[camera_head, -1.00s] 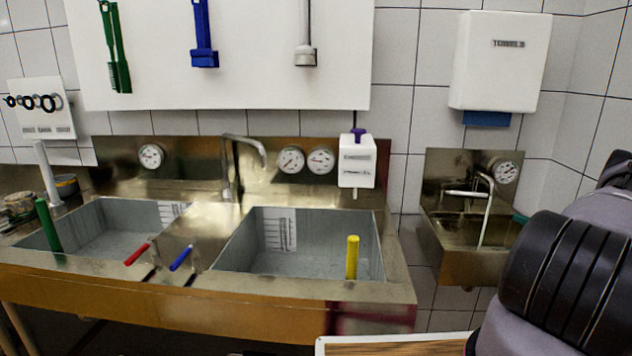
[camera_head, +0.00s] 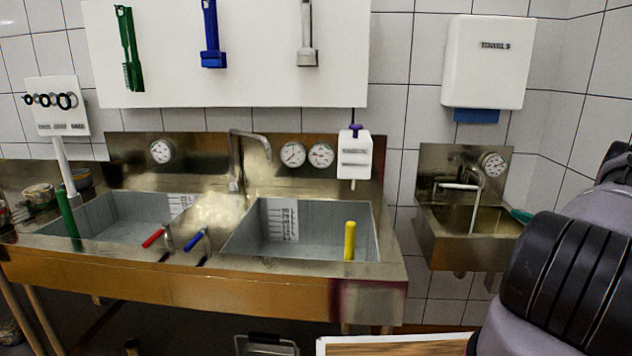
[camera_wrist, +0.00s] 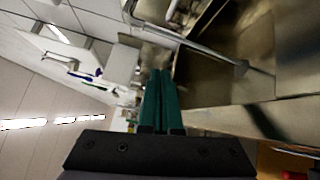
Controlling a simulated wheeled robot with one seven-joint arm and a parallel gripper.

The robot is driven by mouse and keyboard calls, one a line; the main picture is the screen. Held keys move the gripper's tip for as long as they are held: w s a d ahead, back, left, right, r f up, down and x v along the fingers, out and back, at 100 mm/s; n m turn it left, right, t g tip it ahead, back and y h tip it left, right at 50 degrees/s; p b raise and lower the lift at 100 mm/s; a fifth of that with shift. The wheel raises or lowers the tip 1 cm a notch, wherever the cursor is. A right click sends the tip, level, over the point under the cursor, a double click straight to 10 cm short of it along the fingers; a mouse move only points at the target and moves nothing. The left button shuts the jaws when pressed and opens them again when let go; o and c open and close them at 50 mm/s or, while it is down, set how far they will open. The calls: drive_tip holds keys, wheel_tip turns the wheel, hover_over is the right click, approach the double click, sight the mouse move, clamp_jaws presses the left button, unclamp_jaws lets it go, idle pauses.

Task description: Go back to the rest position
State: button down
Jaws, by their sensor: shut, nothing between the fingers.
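My gripper (camera_wrist: 160,88) shows in the wrist view with its two green fingers side by side, closed together with nothing between them. The wrist view is turned on its side. A metal sink and a tap pipe (camera_wrist: 190,35) lie to the right of the fingers there.
A steel double sink (camera_head: 180,275) stands against the tiled wall, with a yellow handle (camera_head: 349,240) in its right basin. A small hand basin (camera_head: 465,245) and a towel dispenser (camera_head: 487,62) are at the right. A board-topped surface (camera_head: 400,347) is at the bottom edge.

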drive_tip(key=w+a+r+n+g, duration=0.1)
drive_tip(key=a+r+n+g, duration=0.7)
drive_tip(key=a+r+n, duration=1.05)
drive_tip(key=s+a+r+n+g+h, duration=0.1)
drive_tip(key=s+a+r, duration=0.2)
drive_tip(key=a+r, duration=0.3)
drive_tip(key=s+a+r+n+g+h, duration=0.1)
drive_tip(key=s+a+r+h, duration=0.15)
drive_tip(key=a+r, duration=0.4)
drive_tip(key=s+a+r+n+h, duration=0.25)
drive_tip(key=s+a+n, duration=0.2)
drive_tip(key=s, duration=0.35)
drive_tip(key=s+a+r+n+h, duration=0.1)
drive_tip(key=s+a+r+n, duration=0.3)
drive_tip(key=s+a, duration=0.25)
drive_tip(key=s+a+n+t+h, duration=0.2)
drive_tip(key=s+n, duration=0.8)
drive_tip(key=s, duration=0.7)
drive_tip(key=shift+a+t, duration=0.4)
drive_tip(key=shift+t, duration=0.1)
